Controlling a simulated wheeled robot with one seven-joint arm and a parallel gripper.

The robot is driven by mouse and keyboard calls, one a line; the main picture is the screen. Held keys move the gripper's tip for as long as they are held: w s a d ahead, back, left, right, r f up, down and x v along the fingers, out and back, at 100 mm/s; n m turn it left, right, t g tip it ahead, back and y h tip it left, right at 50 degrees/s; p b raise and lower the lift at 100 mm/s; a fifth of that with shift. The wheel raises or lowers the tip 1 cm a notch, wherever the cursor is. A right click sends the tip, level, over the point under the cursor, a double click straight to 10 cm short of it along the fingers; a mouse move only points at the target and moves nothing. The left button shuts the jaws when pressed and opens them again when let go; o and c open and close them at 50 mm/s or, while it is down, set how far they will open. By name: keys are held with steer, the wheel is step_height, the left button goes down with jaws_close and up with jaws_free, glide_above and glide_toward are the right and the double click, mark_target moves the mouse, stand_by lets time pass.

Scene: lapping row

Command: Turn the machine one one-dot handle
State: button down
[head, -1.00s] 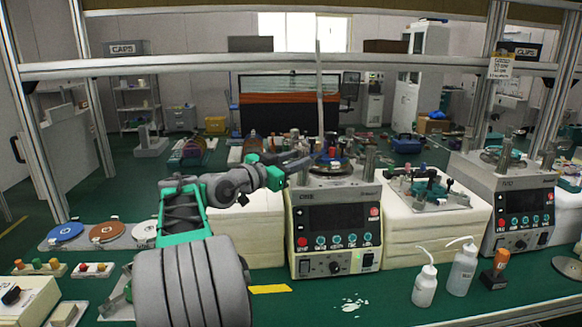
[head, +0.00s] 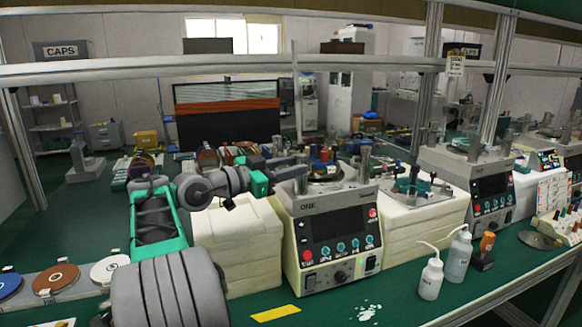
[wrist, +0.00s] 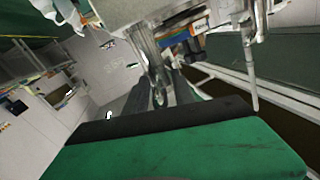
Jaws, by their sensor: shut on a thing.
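Machine one (head: 336,236), a cream box with a dark screen, buttons and an "ONE" label, stands on the green bench in the head view. A round lapping plate and metal posts (head: 364,160) are on its top. My gripper (head: 296,170) is at the top left edge of the machine, shut on a handle there. The handle is mostly hidden by the fingers, and I cannot make out its dot mark. In the wrist view my gripper's dark fingers (wrist: 152,95) reach toward a metal part beneath the machine's top, close to a metal post.
White blocks (head: 238,245) stand left of the machine, and more (head: 425,222) stand right of it. White bottles (head: 430,276) and an orange-topped item (head: 485,250) are at front right. Coloured discs (head: 55,279) lie at front left. A frame rail crosses above.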

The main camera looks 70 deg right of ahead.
steer(key=shift+w, duration=0.1)
steer(key=c, duration=1.4)
jaws_free()
steer(key=shift+c, duration=0.2)
